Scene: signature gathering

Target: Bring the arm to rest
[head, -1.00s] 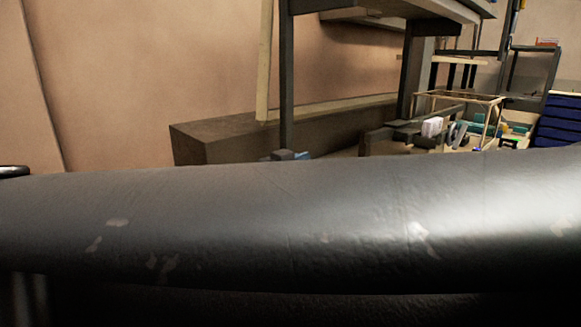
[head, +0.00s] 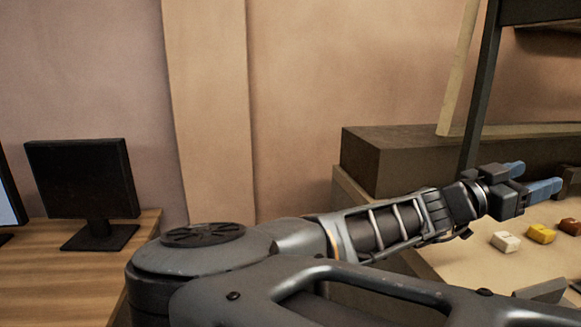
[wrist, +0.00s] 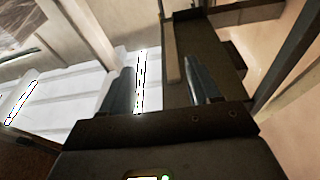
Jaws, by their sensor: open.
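My gripper (head: 530,178) is at the right in the head view, at the end of my outstretched arm. Its two blue fingers are apart and nothing is between them. It is above a pale tabletop (head: 472,262), close to a brown box-like block (head: 400,165) behind it. In the wrist view my gripper (wrist: 158,88) shows two dark, separated fingers with no object held.
Small white (head: 505,242) and yellow (head: 541,233) blocks lie on the pale table below my gripper. A dark upright post (head: 481,95) stands behind it. A black monitor (head: 82,180) stands on a wooden desk (head: 50,285) at left.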

